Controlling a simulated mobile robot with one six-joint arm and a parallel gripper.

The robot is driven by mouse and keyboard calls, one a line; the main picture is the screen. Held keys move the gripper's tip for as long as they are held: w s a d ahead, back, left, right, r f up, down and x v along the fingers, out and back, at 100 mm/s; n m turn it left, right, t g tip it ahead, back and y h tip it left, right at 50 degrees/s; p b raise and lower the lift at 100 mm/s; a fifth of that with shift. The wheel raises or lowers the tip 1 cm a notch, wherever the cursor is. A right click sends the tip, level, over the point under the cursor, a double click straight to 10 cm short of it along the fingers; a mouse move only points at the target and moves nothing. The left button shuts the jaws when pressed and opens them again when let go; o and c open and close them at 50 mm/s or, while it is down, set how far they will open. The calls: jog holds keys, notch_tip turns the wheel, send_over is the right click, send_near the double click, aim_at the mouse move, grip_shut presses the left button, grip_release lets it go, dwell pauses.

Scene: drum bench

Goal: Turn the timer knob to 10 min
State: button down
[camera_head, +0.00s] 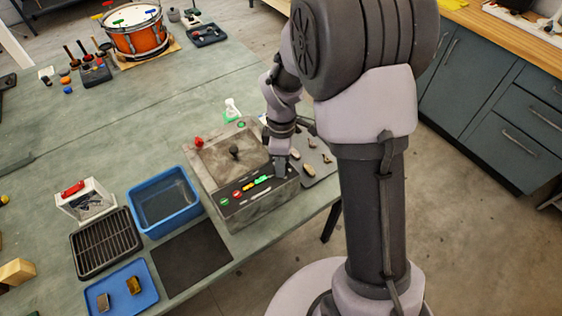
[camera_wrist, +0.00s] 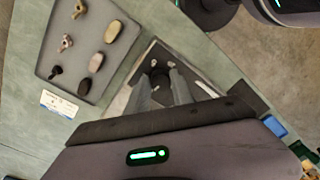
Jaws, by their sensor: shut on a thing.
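The machine is a grey box (camera_head: 262,210) with a dark sloped control panel at its front. My gripper (camera_head: 282,168) is at the right end of that panel, pointing down, and covers most of the timer knob there. In the wrist view, the dark round timer knob (camera_wrist: 158,77) shows between the two fingertips of my gripper (camera_wrist: 160,82). The fingers are shut on it. Small pale marks show on the panel around the knob, too small to read. The knob's pointer and setting cannot be made out.
A blue bin (camera_head: 165,202), a black wire rack (camera_head: 105,243) and a blue tray (camera_head: 122,288) stand left of the machine. A grey tray (camera_wrist: 90,50) with several small parts lies beside it. The table edge is close in front.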

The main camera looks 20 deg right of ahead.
jog(key=m, duration=0.5)
jog(key=m+b, duration=0.1)
jog(key=m, duration=0.3)
jog(key=shift+s+m, duration=0.1)
jog(key=shift+m, duration=0.2)
jog(key=m, duration=0.4)
jog(key=shift+m+t+b, duration=0.3)
jog(key=shift+b, duration=0.1)
jog(key=m+b, duration=0.1)
jog(key=m, duration=0.3)
jog(key=shift+a+m, duration=0.15)
jog(key=shift+m, duration=0.15)
jog(key=m+b, duration=0.1)
jog(key=m, duration=0.3)
jog(key=m+b, duration=0.1)
jog(key=m, duration=0.3)
jog(key=shift+a+t+b, duration=0.1)
jog(key=shift+t+b, duration=0.2)
jog(key=shift+b, duration=0.05)
jog(key=m+b, duration=0.1)
jog(key=m, duration=0.3)
jog(key=shift+b, duration=0.35)
jog(key=shift+m+b, duration=0.7)
jog(key=shift+m, duration=1.5)
